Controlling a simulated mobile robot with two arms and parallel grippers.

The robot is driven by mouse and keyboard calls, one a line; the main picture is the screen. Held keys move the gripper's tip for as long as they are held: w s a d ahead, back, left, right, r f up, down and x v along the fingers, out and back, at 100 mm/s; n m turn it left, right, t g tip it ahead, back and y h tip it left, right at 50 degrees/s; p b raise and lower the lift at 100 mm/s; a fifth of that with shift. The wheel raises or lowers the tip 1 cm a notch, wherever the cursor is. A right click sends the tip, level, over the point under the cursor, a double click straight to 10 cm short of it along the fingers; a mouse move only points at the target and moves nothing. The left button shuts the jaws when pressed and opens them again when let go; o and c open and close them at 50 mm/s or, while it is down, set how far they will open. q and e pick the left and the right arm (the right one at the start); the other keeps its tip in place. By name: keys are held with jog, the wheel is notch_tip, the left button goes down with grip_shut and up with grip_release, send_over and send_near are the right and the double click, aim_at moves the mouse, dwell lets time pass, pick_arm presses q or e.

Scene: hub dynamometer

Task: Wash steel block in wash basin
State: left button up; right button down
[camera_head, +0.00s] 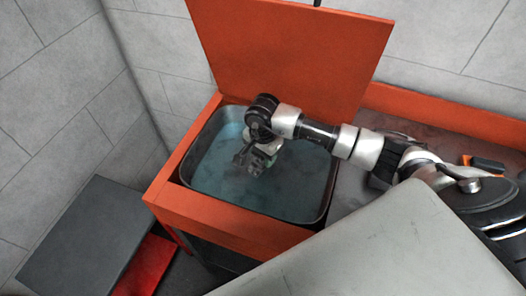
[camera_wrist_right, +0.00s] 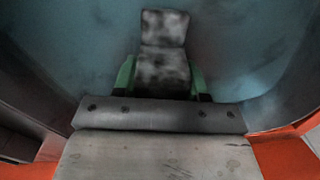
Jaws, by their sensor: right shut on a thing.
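The wash basin (camera_head: 212,172) is a dark-rimmed tub of blue-grey water set in an orange frame. My right gripper (camera_head: 257,155) reaches down into the basin from the right. In the right wrist view, its two green fingers (camera_wrist_right: 162,78) are shut on the steel block (camera_wrist_right: 163,30), a grey piece with dark blotches. The block points away from the gripper, over or in the water; I cannot tell how deep it sits. In the head view the block is small and hard to tell from the dark fingers. My left gripper is in neither view.
A raised orange panel (camera_head: 290,50) stands behind the basin. A grey worktop (camera_head: 347,205) adjoins it on the right, with a black and orange item (camera_head: 484,162). A dark grey slab (camera_head: 90,240) and a red one (camera_head: 146,265) lie low at left.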

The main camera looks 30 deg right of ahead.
jog(key=shift+f+b, duration=1.4)
jog(key=shift+f, duration=1.15)
dwell(0.4)
jog(key=shift+r+p, duration=3.15)
jog(key=shift+r, duration=2)
jog(key=shift+r+p, duration=0.75)
jog(key=shift+r, duration=0.7)
jog(key=shift+r+p, duration=0.9)
jog(key=shift+r, duration=1.05)
